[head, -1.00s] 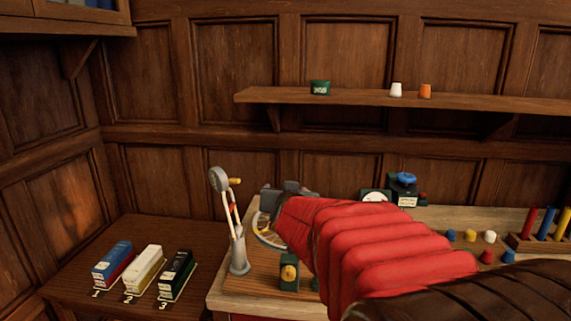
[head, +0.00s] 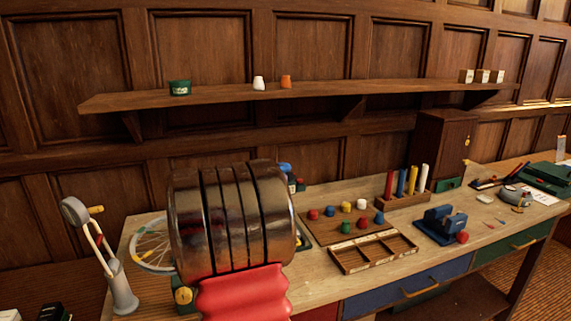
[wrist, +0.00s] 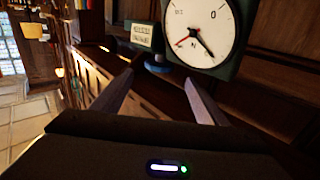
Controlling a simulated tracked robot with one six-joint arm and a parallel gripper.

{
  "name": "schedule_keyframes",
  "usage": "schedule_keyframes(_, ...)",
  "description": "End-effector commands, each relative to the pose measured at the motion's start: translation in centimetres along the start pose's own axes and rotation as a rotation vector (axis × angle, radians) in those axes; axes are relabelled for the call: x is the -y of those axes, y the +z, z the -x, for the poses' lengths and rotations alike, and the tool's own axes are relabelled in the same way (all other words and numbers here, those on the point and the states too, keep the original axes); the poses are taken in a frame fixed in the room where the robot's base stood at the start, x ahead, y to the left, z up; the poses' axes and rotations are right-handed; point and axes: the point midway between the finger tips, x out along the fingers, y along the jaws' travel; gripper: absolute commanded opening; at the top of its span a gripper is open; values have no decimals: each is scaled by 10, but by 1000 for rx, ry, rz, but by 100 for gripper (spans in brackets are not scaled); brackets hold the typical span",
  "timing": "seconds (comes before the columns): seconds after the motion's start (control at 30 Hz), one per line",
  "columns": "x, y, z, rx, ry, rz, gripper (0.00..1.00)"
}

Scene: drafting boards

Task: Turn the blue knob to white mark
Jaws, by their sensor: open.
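The blue knob (head: 286,168) shows at the back of the bench in the head view, mostly hidden behind my arm. In the wrist view a dark blue knob (wrist: 158,68) sits beyond the fingertips, on a dark green box with a pale label (wrist: 142,36). My gripper (wrist: 159,74) is open, its two fingers spread with nothing held between them. The knob appears between the fingertips in that picture, apart from them. My arm hides the gripper in the head view. I cannot make out the white mark.
A white-faced dial (wrist: 195,35) in a dark green housing stands close beside the box. A lamp-like stand (head: 115,270) and a spoked wheel (head: 150,243) are at left.

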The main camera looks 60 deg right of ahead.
Motion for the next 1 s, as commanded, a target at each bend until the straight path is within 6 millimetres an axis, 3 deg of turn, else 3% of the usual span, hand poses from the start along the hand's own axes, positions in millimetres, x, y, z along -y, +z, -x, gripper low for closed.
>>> schedule_keyframes(0.37, -3, 0, -21, 0, 4, 0, 67)
schedule_keyframes(1.0, -4, 0, -117, 0, 5, -1, 67)
